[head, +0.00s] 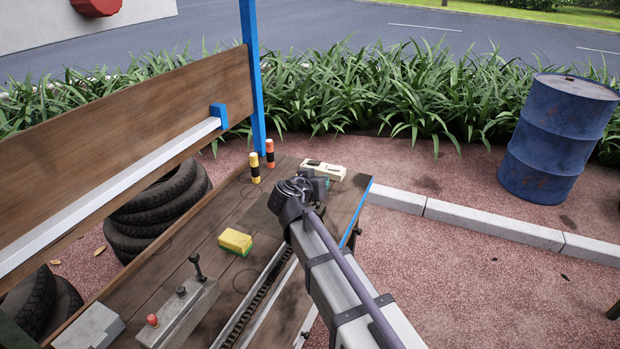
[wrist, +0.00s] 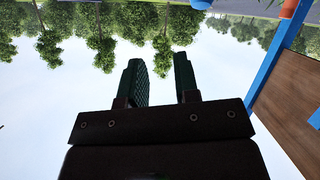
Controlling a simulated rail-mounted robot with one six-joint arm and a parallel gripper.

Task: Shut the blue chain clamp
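I cannot make out a blue chain clamp for certain in either view. A dark chain-like track (head: 256,308) runs along the cart's bench top in the head view, partly covered by my arm. A small blue block (head: 218,116) sits at the far end of the pale rail on the back board; I cannot tell if it is a clamp. My gripper (wrist: 158,62) shows in the wrist view with its two dark green fingers apart and nothing between them. Sky and trees lie behind the fingers. In the head view my arm hides most of the gripper, above the bench's far part.
A yellow-green sponge (head: 235,241), two striped posts (head: 254,168) and a cream device (head: 323,170) stand on the bench. A grey box (head: 178,312) carries an upright black lever (head: 196,266). Tyres (head: 160,205) lie behind. A blue barrel (head: 558,138) stands right, beyond open ground.

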